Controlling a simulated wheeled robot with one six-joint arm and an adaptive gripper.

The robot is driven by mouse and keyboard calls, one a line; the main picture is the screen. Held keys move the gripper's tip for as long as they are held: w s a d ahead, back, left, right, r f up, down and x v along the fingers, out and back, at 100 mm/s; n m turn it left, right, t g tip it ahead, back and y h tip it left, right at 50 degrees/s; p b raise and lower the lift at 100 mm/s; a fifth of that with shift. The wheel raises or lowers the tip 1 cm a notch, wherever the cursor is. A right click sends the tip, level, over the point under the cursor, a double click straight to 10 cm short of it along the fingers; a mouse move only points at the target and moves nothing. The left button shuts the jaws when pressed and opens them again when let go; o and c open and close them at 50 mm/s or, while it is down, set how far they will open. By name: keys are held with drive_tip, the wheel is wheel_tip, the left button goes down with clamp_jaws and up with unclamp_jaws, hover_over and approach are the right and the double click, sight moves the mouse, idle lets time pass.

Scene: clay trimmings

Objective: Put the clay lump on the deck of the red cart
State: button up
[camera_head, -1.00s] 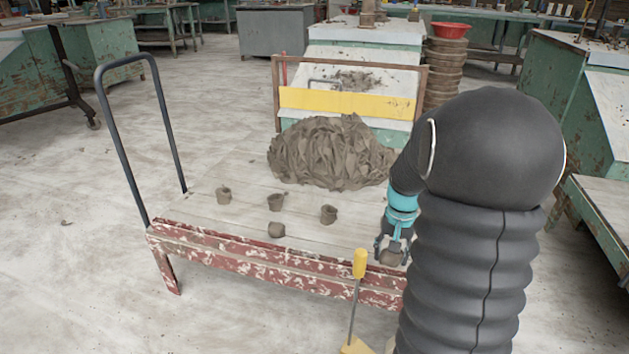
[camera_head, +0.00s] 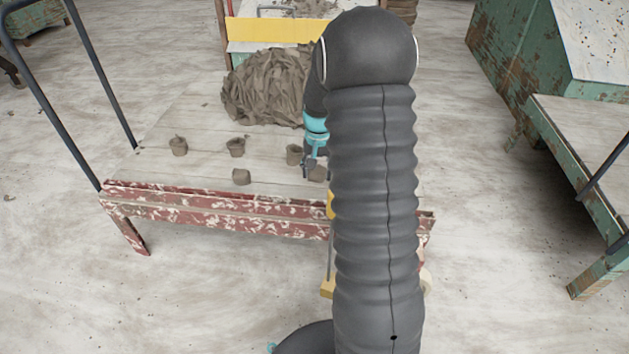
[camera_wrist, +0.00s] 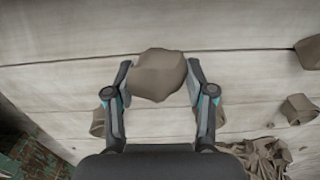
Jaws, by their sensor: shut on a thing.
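The red cart (camera_head: 215,204) has a pale plank deck (camera_head: 190,175) and a chipped red front rail. My gripper (camera_head: 311,168) is over the right part of the deck, partly hidden by my arm. It is shut on a brown clay lump (camera_head: 318,173), small in the head view. In the wrist view the clay lump (camera_wrist: 158,75) sits between my two fingertips, with deck planks (camera_wrist: 230,70) behind it. Whether the lump touches the deck I cannot tell.
Small clay pots (camera_head: 236,147) and another clay piece (camera_head: 241,176) stand on the deck left of my gripper. A large heap of clay trimmings (camera_head: 265,88) lies at the back. A dark handle (camera_head: 100,75) rises at the cart's left end. A yellow-topped thing is partly hidden behind my arm.

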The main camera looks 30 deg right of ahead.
sight(315, 189)
drive_tip(key=shift+w+a+f, duration=0.15)
drive_tip(key=shift+w+f, duration=0.2)
drive_tip(key=shift+f+b, duration=0.35)
drive_tip(key=shift+f, duration=1.55)
drive_tip(key=shift+f, duration=0.1)
drive_tip(key=o, duration=1.3)
